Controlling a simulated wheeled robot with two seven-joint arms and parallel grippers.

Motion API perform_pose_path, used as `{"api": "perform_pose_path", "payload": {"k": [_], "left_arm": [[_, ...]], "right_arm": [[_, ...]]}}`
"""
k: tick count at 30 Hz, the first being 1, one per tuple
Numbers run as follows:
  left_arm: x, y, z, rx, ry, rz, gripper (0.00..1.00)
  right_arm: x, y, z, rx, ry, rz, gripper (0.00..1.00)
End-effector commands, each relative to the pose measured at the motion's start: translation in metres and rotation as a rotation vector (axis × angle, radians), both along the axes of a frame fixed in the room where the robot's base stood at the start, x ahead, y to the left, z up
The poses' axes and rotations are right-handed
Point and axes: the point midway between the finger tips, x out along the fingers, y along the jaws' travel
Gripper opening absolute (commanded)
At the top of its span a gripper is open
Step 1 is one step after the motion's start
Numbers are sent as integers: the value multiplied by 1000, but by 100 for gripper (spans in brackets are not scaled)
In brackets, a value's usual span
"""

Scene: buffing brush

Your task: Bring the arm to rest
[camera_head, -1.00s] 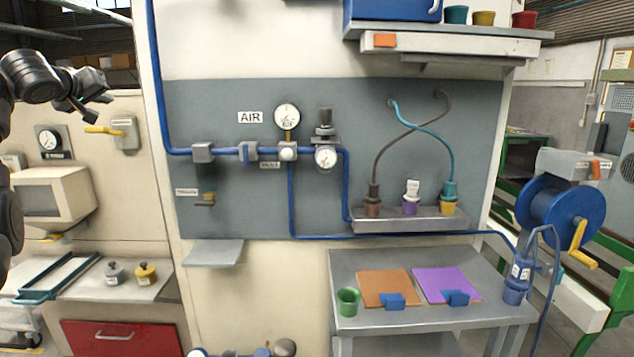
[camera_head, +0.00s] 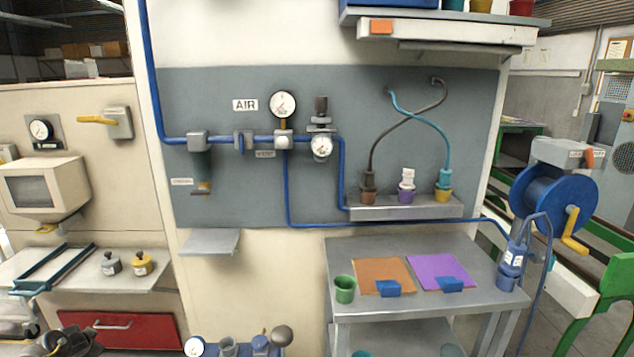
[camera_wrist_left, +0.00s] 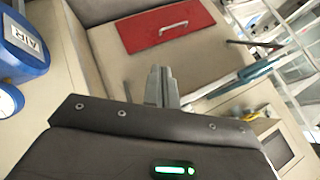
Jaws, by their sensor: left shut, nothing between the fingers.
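My left gripper (camera_wrist_left: 160,85) shows in the left wrist view with its grey fingers together and nothing between them. It is over the cream cabinet area, below the red drawer front (camera_wrist_left: 165,25) in that picture. In the head view, dark parts of my left arm (camera_head: 65,343) show low at the left edge, in front of the cabinet with the red drawer (camera_head: 120,330). The fingertips cannot be made out there. My right arm is in neither view.
A blue AIR tank (camera_wrist_left: 22,45) and a gauge (camera_wrist_left: 8,100) are at the left of the wrist view. A teal frame (camera_head: 55,268) lies on the left counter. The grey table (camera_head: 420,305) at right carries a green cup (camera_head: 345,289) and coloured mats.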

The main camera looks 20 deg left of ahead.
Motion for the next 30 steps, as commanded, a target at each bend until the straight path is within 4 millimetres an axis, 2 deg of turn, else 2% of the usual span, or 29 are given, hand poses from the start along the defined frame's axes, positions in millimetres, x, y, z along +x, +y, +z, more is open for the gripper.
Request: {"api": "perform_pose_path", "payload": {"k": [1, 3, 6, 12, 17, 18, 23, 26, 29, 30], "left_arm": [[-41, 8, -26, 39, 77, -22, 0], [-87, 17, -50, 93, 165, -61, 0], [-147, 29, -73, 163, 276, -118, 0], [-247, 47, -94, 268, 465, -221, 0], [-314, 56, -99, 332, 593, -299, 0], [-311, 38, -118, 298, 574, -296, 0], [-327, -16, -170, 200, 561, -288, 0], [-338, -58, -206, 129, 552, -286, 0], [-350, -111, -244, 48, 541, -282, 0], [-355, -137, -260, 10, 536, -281, 0]], "right_arm": [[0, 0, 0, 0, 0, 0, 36], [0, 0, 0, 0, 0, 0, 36], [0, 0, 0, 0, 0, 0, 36], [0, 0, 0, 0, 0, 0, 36], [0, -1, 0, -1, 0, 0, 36], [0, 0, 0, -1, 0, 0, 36], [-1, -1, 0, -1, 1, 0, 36], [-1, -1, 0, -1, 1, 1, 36], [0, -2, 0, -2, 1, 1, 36], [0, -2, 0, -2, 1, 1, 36]]}}
